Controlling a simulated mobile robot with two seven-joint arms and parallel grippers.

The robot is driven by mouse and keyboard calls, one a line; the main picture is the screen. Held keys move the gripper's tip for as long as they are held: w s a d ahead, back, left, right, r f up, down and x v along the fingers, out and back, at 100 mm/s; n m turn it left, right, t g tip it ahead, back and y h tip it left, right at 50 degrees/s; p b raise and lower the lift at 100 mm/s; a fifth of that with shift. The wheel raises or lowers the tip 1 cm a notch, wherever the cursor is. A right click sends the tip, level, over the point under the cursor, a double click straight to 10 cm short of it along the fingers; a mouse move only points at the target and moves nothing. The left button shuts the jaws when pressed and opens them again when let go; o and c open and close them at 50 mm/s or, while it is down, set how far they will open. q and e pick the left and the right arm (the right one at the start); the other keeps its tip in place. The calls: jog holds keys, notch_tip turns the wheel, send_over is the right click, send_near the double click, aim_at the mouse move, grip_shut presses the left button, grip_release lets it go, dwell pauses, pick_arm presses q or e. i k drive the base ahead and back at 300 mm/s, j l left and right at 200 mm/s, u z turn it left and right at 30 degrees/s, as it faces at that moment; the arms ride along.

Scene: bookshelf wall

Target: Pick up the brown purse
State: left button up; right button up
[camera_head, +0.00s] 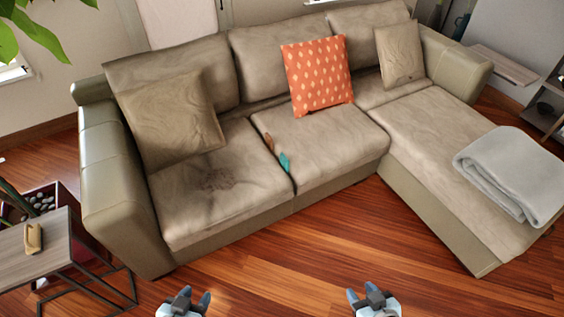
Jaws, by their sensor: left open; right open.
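No object is clearly recognisable as a brown purse. A small brown item (269,143) is tucked in the gap between the sofa's seat cushions, just behind a teal item (285,162); I cannot tell what either is. A small tan object (33,238) with a raised part lies on the side table at the left; I cannot tell whether it is a purse. My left gripper (189,297) and my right gripper (372,296) are at the bottom edge, over the floor in front of the sofa. Both are open and empty, apart from all these objects.
A beige sofa (330,145) fills the middle, with cushions, an orange pillow (318,75) and a grey blanket (515,170). The side table (30,262) with a dark frame stands beside its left arm. A shelf (545,115) is at the right. Wooden floor in front is clear.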

aim_at(269, 142)
jog(key=u, duration=0.25)
jog(key=i+l+u, duration=0.2)
jog(key=i+u, duration=0.25)
jog(key=i+l+u, duration=0.25)
jog(key=u, duration=0.25)
jog(key=i+l, duration=0.3)
jog(key=l, duration=0.15)
jog(key=i+l+u, duration=0.1)
jog(key=i+l, duration=0.15)
jog(key=l, duration=0.15)
jog(key=i+l, duration=0.3)
jog(key=l, duration=0.2)
jog(key=j+u, duration=0.05)
